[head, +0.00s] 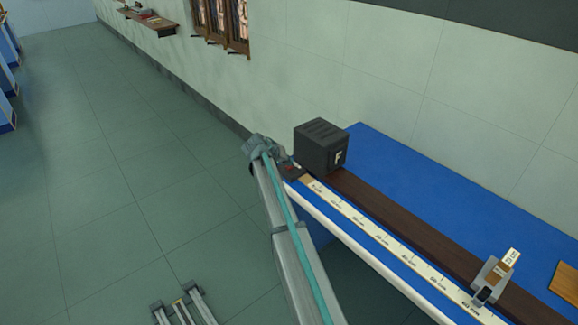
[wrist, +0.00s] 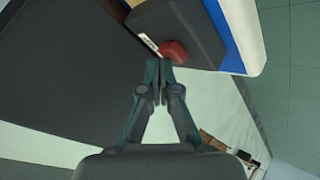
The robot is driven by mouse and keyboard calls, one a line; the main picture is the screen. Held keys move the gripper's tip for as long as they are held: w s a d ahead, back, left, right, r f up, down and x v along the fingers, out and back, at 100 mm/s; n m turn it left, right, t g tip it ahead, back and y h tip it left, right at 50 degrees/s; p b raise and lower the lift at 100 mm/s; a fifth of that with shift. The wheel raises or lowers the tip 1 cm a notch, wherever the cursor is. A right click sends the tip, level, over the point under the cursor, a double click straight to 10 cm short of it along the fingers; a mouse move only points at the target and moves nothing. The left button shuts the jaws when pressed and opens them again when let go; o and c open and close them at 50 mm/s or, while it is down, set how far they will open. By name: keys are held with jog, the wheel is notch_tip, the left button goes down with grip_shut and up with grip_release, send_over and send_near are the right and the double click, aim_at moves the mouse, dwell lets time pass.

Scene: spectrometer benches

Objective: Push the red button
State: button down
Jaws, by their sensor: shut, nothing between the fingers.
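The button is not clear there, as my wrist is close in front of that spot.
The blue bench (head: 410,168) runs along the wall. It bears a dark rail (head: 385,207), a white scale (head: 385,238) and a small grey slider with a label (head: 492,276).

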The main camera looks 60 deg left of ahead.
aim_at(288, 167)
jog(key=shift+r, duration=0.55)
jog(key=shift+r+p, duration=0.7)
jog(key=shift+r, duration=2.3)
